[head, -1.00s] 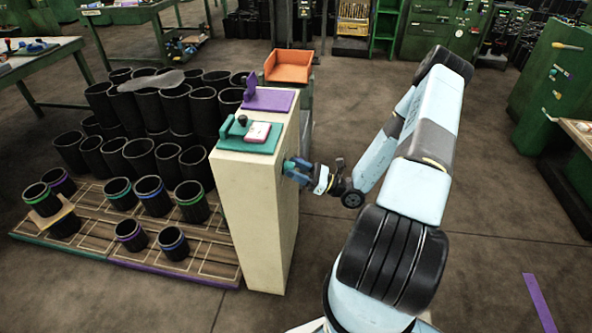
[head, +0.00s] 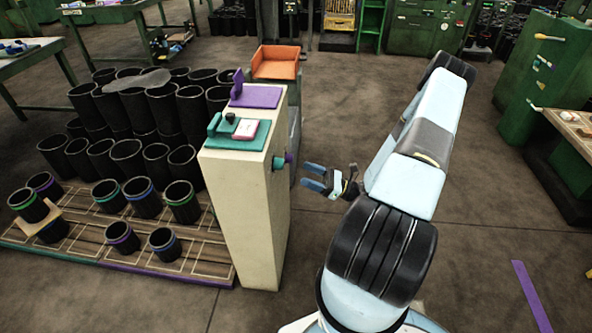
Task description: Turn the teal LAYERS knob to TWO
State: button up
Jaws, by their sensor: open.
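A cream pedestal (head: 238,215) stands left of the centre of the head view. A small teal knob (head: 278,163) sticks out from its right-hand side near the top. A purple knob (head: 289,158) shows just behind the teal one. The setting of the teal knob and any lettering on it are too small to read. My gripper (head: 304,176) is open and empty, to the right of the teal knob and apart from it. Its blue fingers point left toward the pedestal.
A teal plate (head: 246,142) with a pale block and a purple plate (head: 262,95) lie on the pedestal's top. Black sleeves (head: 140,105) are stacked to its left. Banded sleeves stand on a wooden pallet (head: 150,272). An orange tray (head: 277,62) stands behind.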

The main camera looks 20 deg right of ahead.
jog(key=shift+v, duration=2.5)
jog(key=s+a+r+n+g+h, duration=0.1)
jog(key=a+r+n+g+h, duration=0.2)
jog(key=r+n+g, duration=0.35)
jog(key=s+a+r+n+g+h, duration=0.1)
jog(key=a+r+n+g+h, duration=0.25)
jog(key=r, duration=0.65)
jog(key=s+a+r+n+g+h, duration=0.1)
jog(key=a+r+n+g+h, duration=0.15)
jog(key=r+n+g, duration=0.45)
jog(key=s+a+r+n+t+h, duration=0.1)
jog(key=s+r+n+t+h, duration=0.2)
jog(key=r, duration=0.8)
jog(key=s+a+r+n+t+h, duration=0.2)
jog(key=s+r+n+t+h, duration=0.2)
jog(key=s+r+t+h, duration=0.3)
jog(key=shift+s+a+r+t, duration=0.3)
jog(key=shift+s+r+t, duration=0.4)
jog(key=shift+s+r, duration=1.05)
jog(key=shift+w+r, duration=0.15)
